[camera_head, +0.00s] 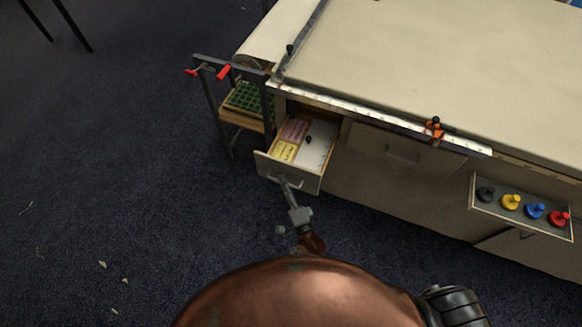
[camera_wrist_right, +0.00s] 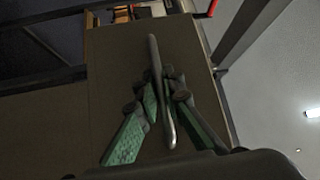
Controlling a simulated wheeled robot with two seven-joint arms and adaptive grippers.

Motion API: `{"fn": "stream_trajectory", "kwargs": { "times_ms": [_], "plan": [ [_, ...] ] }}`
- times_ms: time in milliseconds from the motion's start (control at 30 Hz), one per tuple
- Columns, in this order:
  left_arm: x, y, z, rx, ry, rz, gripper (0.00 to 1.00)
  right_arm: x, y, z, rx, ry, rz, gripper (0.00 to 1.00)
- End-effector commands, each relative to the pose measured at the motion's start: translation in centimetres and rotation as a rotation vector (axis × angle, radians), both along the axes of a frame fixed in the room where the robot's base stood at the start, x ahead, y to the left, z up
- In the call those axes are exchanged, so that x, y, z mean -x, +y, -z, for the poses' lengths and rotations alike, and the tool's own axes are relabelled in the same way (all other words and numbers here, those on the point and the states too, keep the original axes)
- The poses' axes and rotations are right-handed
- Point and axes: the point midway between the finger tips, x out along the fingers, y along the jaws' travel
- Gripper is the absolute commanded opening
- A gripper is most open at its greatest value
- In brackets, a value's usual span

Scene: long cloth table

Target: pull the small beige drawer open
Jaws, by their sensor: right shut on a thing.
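The small beige drawer (camera_head: 289,171) stands pulled out of the table's front at its left end. Pink and yellow packets (camera_head: 288,142) and a white item with a small dark knob lie inside it. My right gripper (camera_head: 286,183) is at the drawer's front, shut on its bar handle (camera_head: 296,185). In the right wrist view the green-padded fingers of the gripper (camera_wrist_right: 164,108) close around the metal handle (camera_wrist_right: 158,85), in front of the drawer's plain front panel (camera_wrist_right: 115,75). My left gripper is not in view.
The long table (camera_head: 430,60) fills the upper right. A closed drawer (camera_head: 400,152) is to the right, and a tray (camera_head: 480,207) with several coloured knobs juts out farther right. A side rack (camera_head: 210,100) with red handles stands left. The carpet left is mostly clear.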

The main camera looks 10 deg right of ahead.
Motion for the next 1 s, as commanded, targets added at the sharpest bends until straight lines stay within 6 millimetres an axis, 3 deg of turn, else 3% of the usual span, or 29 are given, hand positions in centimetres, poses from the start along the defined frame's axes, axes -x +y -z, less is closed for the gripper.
{"fn": "stream_trajectory", "kwargs": {
  "times_ms": [100, 333, 867, 900, 1000],
  "plan": [
    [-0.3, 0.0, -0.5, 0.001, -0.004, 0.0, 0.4, 1.9, 1.2, 0.0, 0.0, 0.002, 0.001, 0.0],
    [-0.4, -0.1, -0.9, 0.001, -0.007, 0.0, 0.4, 4.1, 2.6, 0.1, 0.001, 0.002, 0.001, 0.0],
    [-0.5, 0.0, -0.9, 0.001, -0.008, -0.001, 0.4, 4.7, 3.1, 0.1, 0.001, 0.002, 0.001, 0.0],
    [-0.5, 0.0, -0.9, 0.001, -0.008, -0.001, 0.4, 4.7, 3.1, 0.1, 0.001, 0.002, 0.001, 0.1],
    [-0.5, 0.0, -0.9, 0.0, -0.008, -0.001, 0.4, 4.7, 3.1, 0.1, 0.001, 0.002, 0.001, 0.16]
  ]
}}
